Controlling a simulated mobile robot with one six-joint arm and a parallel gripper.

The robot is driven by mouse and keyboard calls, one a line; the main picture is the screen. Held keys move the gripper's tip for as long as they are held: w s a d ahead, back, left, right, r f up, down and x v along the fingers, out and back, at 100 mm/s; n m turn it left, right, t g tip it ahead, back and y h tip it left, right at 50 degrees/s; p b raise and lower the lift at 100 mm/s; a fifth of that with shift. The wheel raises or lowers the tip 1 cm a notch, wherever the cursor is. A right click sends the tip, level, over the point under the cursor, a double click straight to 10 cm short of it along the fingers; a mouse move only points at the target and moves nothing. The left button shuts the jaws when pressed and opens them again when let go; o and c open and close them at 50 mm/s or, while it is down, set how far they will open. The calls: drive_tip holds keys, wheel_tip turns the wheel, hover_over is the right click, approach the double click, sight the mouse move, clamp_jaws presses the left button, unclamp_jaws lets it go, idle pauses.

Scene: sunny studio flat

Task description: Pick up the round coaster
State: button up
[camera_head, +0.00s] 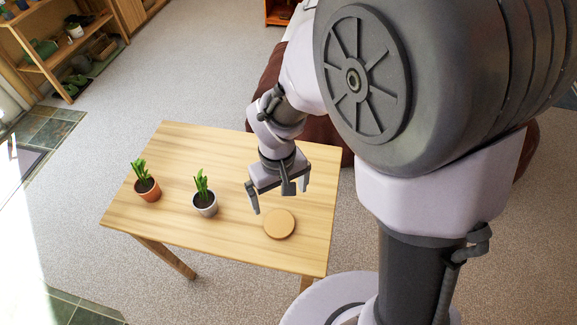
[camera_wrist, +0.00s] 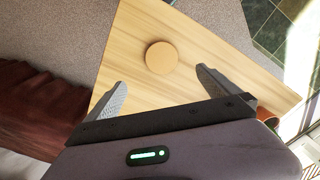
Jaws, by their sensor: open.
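The round coaster (camera_head: 279,224) is a flat tan disc lying on the wooden table (camera_head: 150,222), near its front right edge. It also shows in the wrist view (camera_wrist: 161,58), ahead of and between my two fingers. My gripper (camera_head: 279,200) is above the table beside the coaster, pointing down. In the wrist view my gripper (camera_wrist: 160,90) is open with nothing between its fingers. The coaster is in full view in both pictures, apart from the fingers.
A plant in a terracotta pot (camera_head: 147,189) stands farther left. A brown piece of furniture (camera_head: 268,88) is behind the table. A wooden shelf (camera_head: 62,58) stands at the back left.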

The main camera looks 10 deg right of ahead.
drive_tip(key=b, duration=0.4)
hover_over(280, 224)
drive_tip(key=f, duration=1)
drive_tip(key=shift+s+a+f, duration=0.1)
drive_tip(key=shift+s+a, duration=0.15)
drive_tip(key=shift+s, duration=0.05)
drive_tip(key=f+b, duration=0.1)
drive_tip(key=f, duration=0.1)
drive_tip(key=f+b, duration=0.1)
drive_tip(key=f, duration=0.1)
drive_tip(key=f+b, duration=0.1)
drive_tip(key=f, duration=0.1)
drive_tip(key=shift+w+d+f, duration=0.1)
drive_tip(key=shift+w+d, duration=0.15)
drive_tip(key=shift+c, duration=0.7)
drive_tip(key=shift+r, duration=0.2)
drive_tip(key=c, duration=1.2)
